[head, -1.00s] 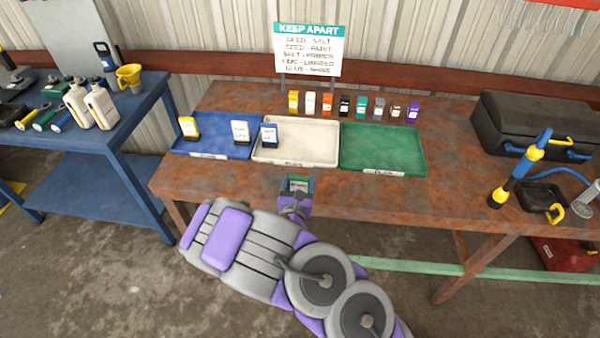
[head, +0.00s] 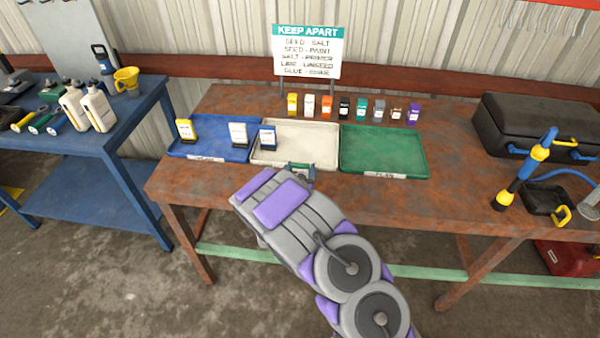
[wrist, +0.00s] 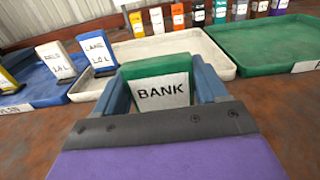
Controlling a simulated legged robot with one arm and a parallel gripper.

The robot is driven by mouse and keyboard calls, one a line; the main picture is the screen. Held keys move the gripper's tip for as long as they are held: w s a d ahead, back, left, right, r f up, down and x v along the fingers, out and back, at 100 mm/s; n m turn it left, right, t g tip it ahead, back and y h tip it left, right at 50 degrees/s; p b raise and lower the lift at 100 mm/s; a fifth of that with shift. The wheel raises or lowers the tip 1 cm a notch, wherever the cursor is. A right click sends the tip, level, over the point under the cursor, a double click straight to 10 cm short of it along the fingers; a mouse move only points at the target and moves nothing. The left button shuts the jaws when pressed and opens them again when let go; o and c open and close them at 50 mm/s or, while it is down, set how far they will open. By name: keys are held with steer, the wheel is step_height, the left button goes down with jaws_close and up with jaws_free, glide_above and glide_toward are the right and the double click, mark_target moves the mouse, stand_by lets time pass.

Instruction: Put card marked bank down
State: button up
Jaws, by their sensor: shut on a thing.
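The card marked BANK (wrist: 161,92) is green with a white label and stands between the jaws of my gripper (wrist: 165,90) in the wrist view. My gripper is shut on it. In the head view my gripper (head: 301,168) is at the front edge of the white tray (head: 299,138), and the card is mostly hidden by my arm. A blue tray (head: 210,150) lies left of the white tray, and a green tray (head: 382,150) lies right of it.
A yellow card (head: 186,130), a white card (head: 238,134) and a blue card (head: 268,138) stand in the left and middle trays. Several small coloured cards line the back below a KEEP APART sign (head: 306,52). The green tray is empty. A black case (head: 535,125) stands right.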

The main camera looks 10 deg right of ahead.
steer(key=shift+d, duration=0.1)
steer(key=o, duration=1.1)
steer(key=shift+f, duration=0.1)
steer(key=shift+s, duration=0.1)
steer(key=p+v, duration=0.2)
steer(key=v, duration=1)
